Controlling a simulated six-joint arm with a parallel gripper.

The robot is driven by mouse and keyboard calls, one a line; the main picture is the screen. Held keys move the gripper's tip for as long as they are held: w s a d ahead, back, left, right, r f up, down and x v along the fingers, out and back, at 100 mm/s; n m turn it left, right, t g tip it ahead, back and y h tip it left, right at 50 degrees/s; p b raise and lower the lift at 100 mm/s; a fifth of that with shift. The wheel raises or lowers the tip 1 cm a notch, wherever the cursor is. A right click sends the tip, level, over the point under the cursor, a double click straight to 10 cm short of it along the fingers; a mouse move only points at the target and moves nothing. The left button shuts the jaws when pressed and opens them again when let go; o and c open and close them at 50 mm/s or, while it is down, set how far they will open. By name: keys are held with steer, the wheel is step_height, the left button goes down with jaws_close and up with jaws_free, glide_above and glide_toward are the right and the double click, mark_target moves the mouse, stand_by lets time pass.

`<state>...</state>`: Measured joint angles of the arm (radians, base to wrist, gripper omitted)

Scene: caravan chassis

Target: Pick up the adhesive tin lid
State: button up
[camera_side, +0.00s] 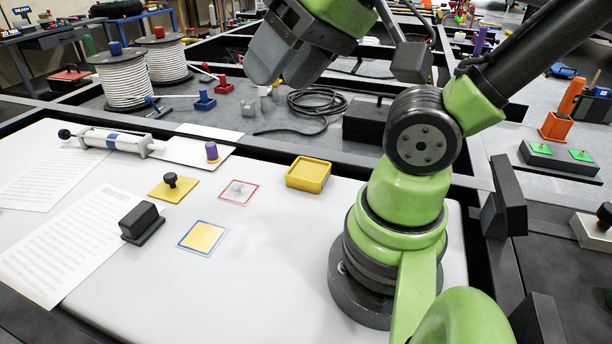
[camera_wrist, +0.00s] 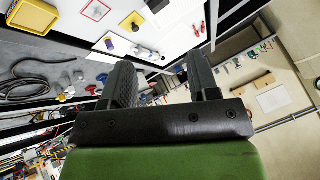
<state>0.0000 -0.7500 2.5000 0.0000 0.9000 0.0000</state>
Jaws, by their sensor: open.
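The adhesive tin lid (camera_side: 173,189) appears to be the yellow square plate with a black knob, lying flat on the white table. It also shows near the top of the wrist view (camera_wrist: 130,23). A yellow square tin (camera_side: 306,176) sits to its right on the table. It is in the upper left corner of the wrist view (camera_wrist: 33,16). My gripper (camera_side: 281,78) is raised well above and behind the table, apart from the lid. In the wrist view my gripper (camera_wrist: 159,68) has its two dark fingers spread, with nothing held between them.
Near the lid are a red-framed card (camera_side: 239,192), a blue-framed yellow card (camera_side: 203,237), a black block (camera_side: 142,222), a purple-knobbed piece (camera_side: 212,152) and a white cylinder tool (camera_side: 112,142). Cable reels (camera_side: 125,82) stand behind. The table's front middle is clear.

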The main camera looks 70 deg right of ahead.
stand_by(0.3)
steer(key=shift+o, duration=0.5)
steer(key=shift+w, duration=0.1)
